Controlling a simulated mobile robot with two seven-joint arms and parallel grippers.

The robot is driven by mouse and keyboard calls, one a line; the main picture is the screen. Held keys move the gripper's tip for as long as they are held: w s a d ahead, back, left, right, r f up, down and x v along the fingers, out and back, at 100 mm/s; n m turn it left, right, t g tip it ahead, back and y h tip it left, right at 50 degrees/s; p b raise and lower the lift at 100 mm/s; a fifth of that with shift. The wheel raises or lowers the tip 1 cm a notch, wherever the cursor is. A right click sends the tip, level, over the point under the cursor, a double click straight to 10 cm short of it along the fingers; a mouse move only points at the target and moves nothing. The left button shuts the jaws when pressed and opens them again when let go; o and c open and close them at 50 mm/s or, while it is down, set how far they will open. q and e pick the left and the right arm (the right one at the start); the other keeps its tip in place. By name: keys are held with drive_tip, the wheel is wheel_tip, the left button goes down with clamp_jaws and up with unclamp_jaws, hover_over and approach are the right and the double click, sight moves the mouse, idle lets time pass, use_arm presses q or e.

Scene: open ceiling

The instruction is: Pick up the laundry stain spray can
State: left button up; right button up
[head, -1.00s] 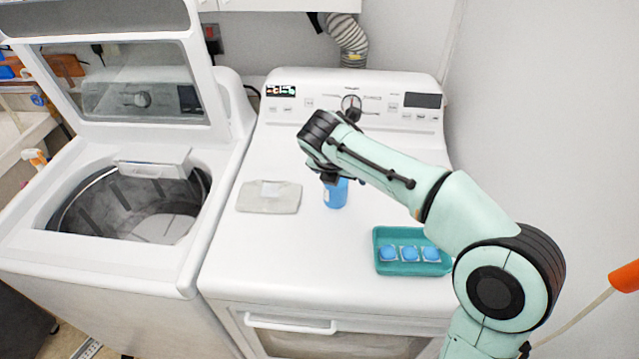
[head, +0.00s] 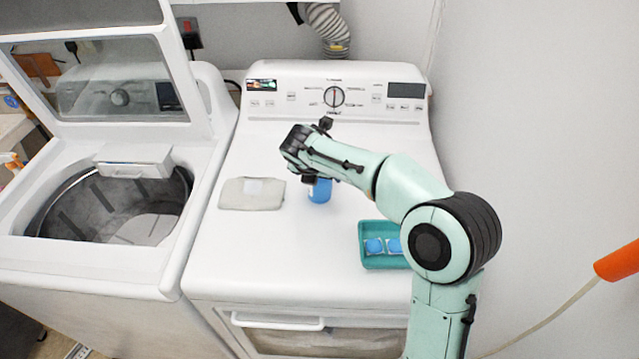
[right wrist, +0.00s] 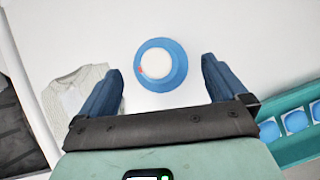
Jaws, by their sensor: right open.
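The blue spray can (head: 320,191) stands upright on the white dryer top, partly hidden behind my right gripper in the head view. In the right wrist view the can (right wrist: 161,66) shows from above, with a white round top inside a blue rim. My right gripper (right wrist: 160,75) is open, with one dark blue finger to each side of the can's outline and clear gaps between. It also shows in the head view (head: 311,179), over the can. I cannot tell the height between fingertips and can. My left gripper is not in view.
A folded grey cloth (head: 252,194) lies left of the can. A teal tray (head: 384,263) with blue round items sits at front right, partly hidden by my arm. The open washer (head: 100,245) is at left; a wall is at right.

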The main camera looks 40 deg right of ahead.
drive_tip(key=x, duration=0.4)
drive_tip(key=shift+s, duration=0.1)
drive_tip(key=shift+a, duration=0.1)
drive_tip(key=c, duration=1.4)
drive_tip(key=shift+r, duration=0.1)
drive_tip(key=shift+c, duration=0.8)
